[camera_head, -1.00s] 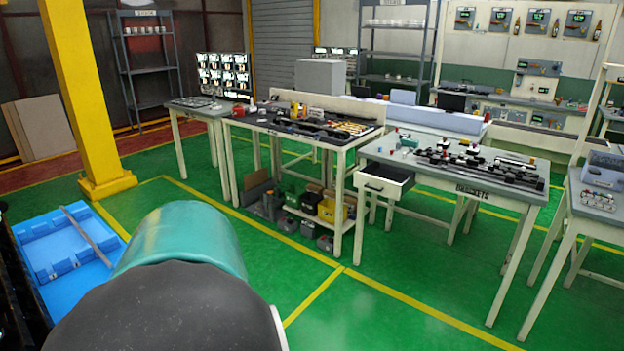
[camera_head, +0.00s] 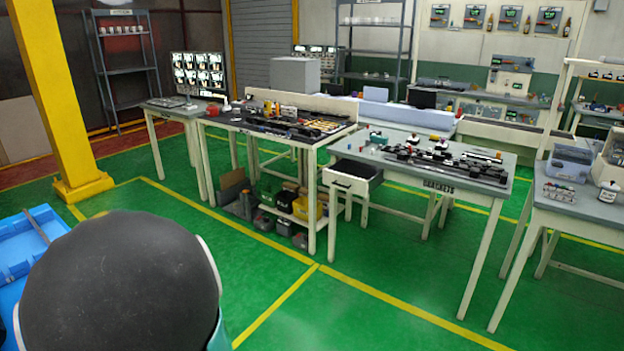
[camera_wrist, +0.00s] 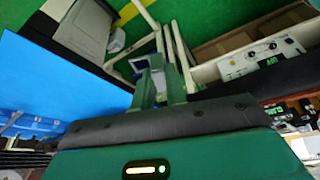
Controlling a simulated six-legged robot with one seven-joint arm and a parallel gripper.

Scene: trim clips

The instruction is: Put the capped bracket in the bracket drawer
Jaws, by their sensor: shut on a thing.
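The open drawer (camera_head: 357,184) juts from the left end of the table marked BRACKETS (camera_head: 492,190). It has a pale front with a dark handle and a dark inside that looks empty from here. My gripper (camera_wrist: 157,82) shows in the wrist view with its green fingers close together, shut on a small greyish piece. The piece is mostly hidden by the fingers, so its cap and shape cannot be made out. My gripper is out of sight in the head view, where only my dark rounded arm link shows. The drawer is well apart, across the floor.
Dark parts and small bottles lie on the brackets table. Another cluttered table (camera_head: 228,124) with bins (camera_head: 300,205) beneath stands to its left. A yellow post (camera_head: 55,100) and blue tray (camera_head: 20,240) are at left. The green floor (camera_head: 370,300) in front is clear.

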